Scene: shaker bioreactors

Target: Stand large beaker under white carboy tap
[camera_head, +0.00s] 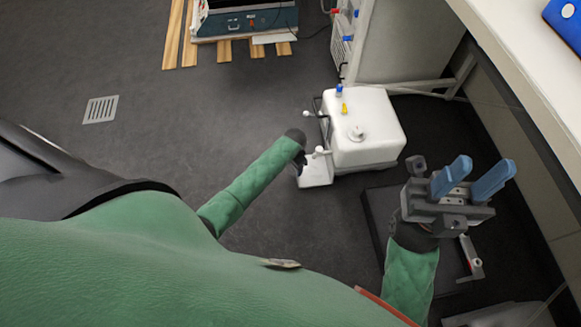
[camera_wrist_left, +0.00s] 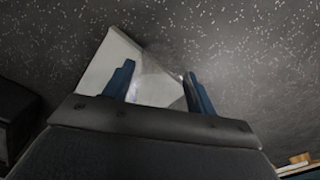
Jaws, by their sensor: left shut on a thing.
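The white carboy (camera_head: 375,140) stands on the floor in the head view, and its white tap (camera_head: 320,152) sticks out on the left side. A white plate (camera_head: 316,174) lies below the tap. My left gripper (camera_head: 301,160) is low beside the plate's left edge, mostly hidden by its wrist. In the left wrist view my left gripper (camera_wrist_left: 159,69) is shut on a clear, see-through beaker (camera_wrist_left: 160,82), with the white plate (camera_wrist_left: 112,58) behind it. I cannot tell whether the beaker touches the plate. My right gripper (camera_head: 476,177) is open and empty, right of the carboy.
A dark platform (camera_head: 378,205) lies on the floor beneath my right gripper. A white bench (camera_head: 515,55) runs along the right, with a blue object (camera_head: 566,22) on it. A bench-top device (camera_head: 245,20) stands at the top.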

